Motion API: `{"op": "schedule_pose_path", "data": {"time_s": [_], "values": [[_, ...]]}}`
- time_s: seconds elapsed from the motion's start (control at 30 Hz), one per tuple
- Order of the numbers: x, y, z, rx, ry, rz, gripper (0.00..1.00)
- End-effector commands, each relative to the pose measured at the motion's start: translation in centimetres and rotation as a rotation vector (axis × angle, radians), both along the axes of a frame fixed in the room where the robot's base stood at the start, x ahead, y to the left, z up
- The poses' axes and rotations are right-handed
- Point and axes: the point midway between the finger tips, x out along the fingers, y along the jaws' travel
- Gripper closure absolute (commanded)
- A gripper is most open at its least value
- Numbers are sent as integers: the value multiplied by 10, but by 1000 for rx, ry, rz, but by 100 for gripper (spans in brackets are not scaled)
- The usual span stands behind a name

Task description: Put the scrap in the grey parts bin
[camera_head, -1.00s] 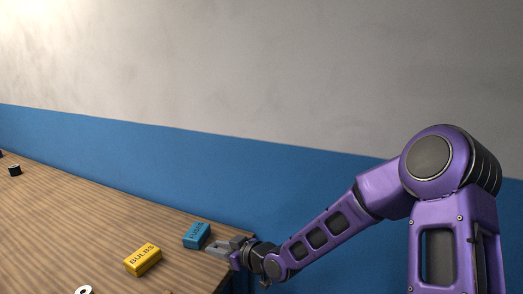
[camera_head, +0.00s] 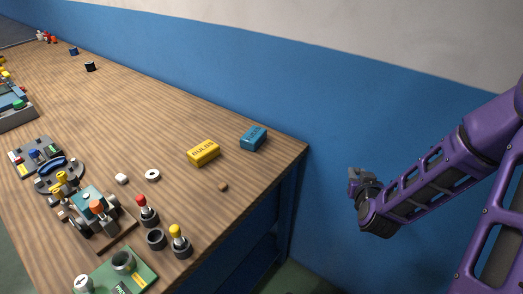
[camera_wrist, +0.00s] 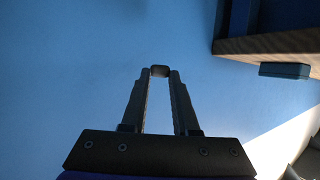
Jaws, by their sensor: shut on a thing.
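My gripper (camera_head: 357,180) is to the right of the bench, off its corner and in front of the blue wall. In the wrist view my gripper (camera_wrist: 160,75) is shut on a small dark brownish piece (camera_wrist: 160,70), held between the fingertips; it looks like scrap, but its kind is hard to tell. Another small brown piece (camera_head: 223,187) lies on the bench near the right edge. A grey-walled bin (camera_head: 18,118) with coloured items is cut off at the left edge; I cannot tell whether it is the grey parts bin.
Several fixtures and a green board (camera_head: 120,278) crowd the near left. The bench's back middle is mostly clear.

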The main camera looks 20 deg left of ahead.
Motion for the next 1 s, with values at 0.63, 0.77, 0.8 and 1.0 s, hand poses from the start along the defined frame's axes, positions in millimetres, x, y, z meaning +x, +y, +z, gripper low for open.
{"op": "schedule_pose_path", "data": {"time_s": [0.63, 0.77, 0.8, 1.0], "values": [[-15, 266, 52, 2, -1, 944, 100], [-17, 279, 59, 0, 0, 1009, 100], [-18, 282, 60, 2, 0, 1022, 100], [-19, 287, 63, -1, 1, 1046, 100]]}}
